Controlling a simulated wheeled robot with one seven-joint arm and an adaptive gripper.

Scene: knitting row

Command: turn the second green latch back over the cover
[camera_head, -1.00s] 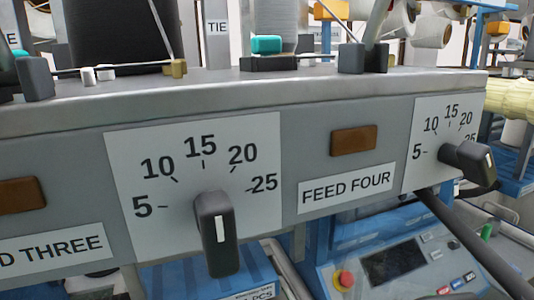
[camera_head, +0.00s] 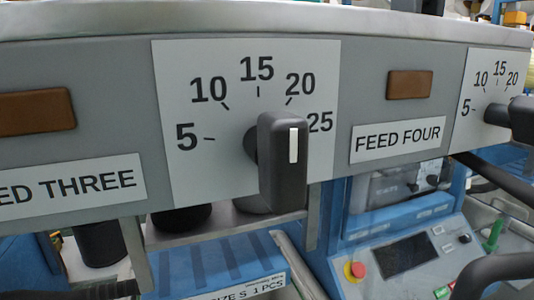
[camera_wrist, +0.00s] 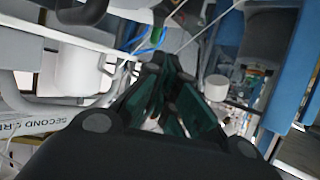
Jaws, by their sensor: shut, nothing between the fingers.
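My gripper (camera_wrist: 160,92) fills the middle of the wrist view, its dark green-black fingers drawn together with nothing seen between them. I cannot make out a latch or a cover for certain in either view. A small upright green piece (camera_head: 494,235) stands at the right of the head view, beside the blue machine's control panel; I cannot tell whether it is a latch. My gripper's fingers do not show clearly in the head view.
A grey panel (camera_head: 110,110) with a black dial knob (camera_head: 284,160) crosses the head view. Below are a blue control box (camera_head: 340,262) with a red button (camera_head: 355,270) and a dark screen (camera_head: 404,255). In the wrist view, a label (camera_wrist: 50,132) begins "SECOND", near a white cylinder (camera_wrist: 72,72).

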